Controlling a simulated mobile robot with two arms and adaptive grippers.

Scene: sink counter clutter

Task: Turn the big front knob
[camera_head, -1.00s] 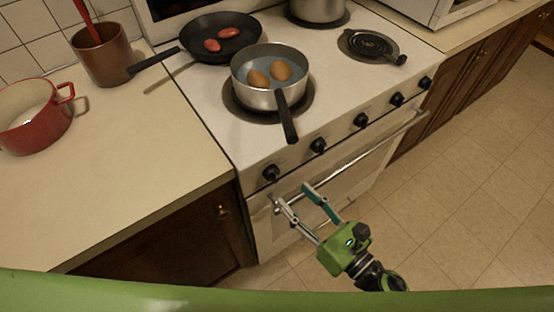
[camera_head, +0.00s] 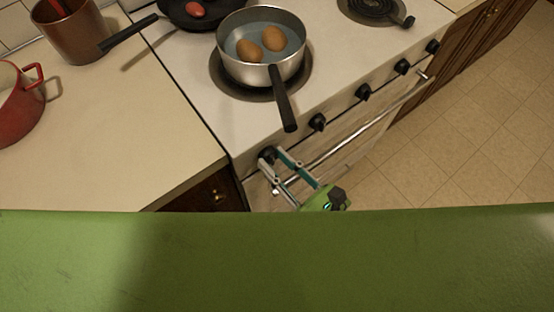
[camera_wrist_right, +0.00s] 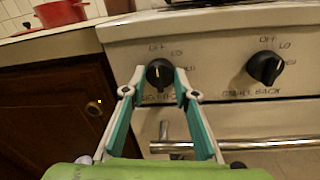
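The black front knob (camera_head: 266,153) is the leftmost on the white stove's front panel. My right gripper (camera_head: 272,156) is at this knob. In the right wrist view, the right gripper (camera_wrist_right: 160,77) is open, with one fingertip on each side of the knob and slim gaps between. I cannot tell whether a finger touches it. My left gripper is not in view.
A second knob (camera_wrist_right: 265,67) with a SMALL BACK label sits to the right. The oven handle bar (camera_wrist_right: 240,145) runs below the knobs. A saucepan (camera_head: 262,70) with two eggs stands on a burner, its black handle (camera_head: 283,100) jutting towards the front edge.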

